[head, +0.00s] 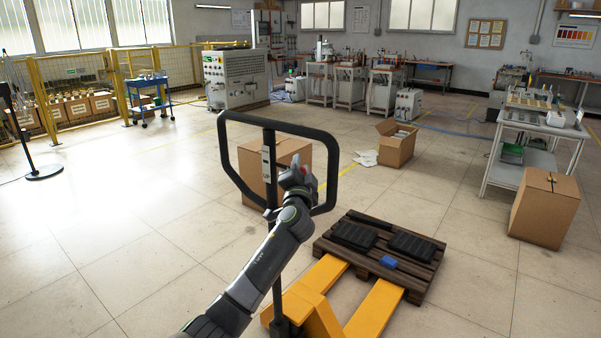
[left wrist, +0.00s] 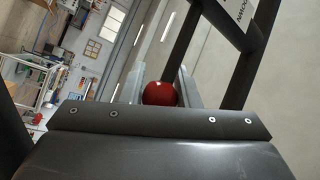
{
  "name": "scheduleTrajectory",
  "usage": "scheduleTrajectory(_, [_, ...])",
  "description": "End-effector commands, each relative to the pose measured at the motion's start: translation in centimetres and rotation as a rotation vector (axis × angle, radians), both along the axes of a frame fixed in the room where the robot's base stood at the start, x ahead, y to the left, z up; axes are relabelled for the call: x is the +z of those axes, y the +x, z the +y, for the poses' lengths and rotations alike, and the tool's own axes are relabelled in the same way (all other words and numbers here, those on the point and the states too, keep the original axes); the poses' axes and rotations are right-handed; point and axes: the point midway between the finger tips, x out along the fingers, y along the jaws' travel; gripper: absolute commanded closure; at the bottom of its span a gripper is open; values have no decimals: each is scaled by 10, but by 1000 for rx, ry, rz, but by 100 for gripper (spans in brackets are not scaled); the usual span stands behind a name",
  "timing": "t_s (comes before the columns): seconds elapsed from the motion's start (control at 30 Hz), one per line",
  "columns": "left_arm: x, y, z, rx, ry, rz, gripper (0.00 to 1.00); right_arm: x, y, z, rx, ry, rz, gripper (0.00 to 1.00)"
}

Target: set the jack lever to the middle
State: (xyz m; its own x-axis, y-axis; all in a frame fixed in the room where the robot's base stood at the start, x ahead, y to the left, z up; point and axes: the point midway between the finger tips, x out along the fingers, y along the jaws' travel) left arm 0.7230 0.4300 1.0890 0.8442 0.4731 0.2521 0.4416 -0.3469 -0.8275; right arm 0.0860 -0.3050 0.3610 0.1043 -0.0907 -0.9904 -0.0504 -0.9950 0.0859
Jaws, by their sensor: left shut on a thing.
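The yellow pallet jack (head: 325,312) stands in front of me, with its black loop handle (head: 224,150) upright on a post. A label plate (head: 266,165) reading "UP" is on the post. My left gripper (head: 298,178) is at the post, inside the lower right of the loop. In the left wrist view the red ball knob of the lever (left wrist: 160,93) sits between the two fingers, which are shut on it. Dark handle bars and part of a white label (left wrist: 241,12) pass close to the knob. My right gripper is not in view.
A wooden pallet (head: 375,255) with black trays (head: 353,235) and a blue item (head: 388,262) lies over the forks. Cardboard boxes (head: 397,148) (head: 545,208) stand behind and to the right.

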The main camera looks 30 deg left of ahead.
Motion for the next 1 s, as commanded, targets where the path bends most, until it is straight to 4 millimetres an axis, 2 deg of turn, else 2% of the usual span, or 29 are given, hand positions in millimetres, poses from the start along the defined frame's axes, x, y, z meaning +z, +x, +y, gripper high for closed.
scheduleTrajectory(0.2, [-1,0,0,1,-1,2,100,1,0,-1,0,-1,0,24])
scheduleTrajectory(0.23, [-1,0,0,1,-1,2,67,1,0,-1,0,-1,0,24])
scheduleTrajectory(0.37, [-1,0,0,1,-1,2,50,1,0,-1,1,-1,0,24])
scheduleTrajectory(0.77, [-3,-5,-3,-1,-3,1,50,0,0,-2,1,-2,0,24])
scheduleTrajectory(1.0, [-12,-33,-19,-2,-3,1,50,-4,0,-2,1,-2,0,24])
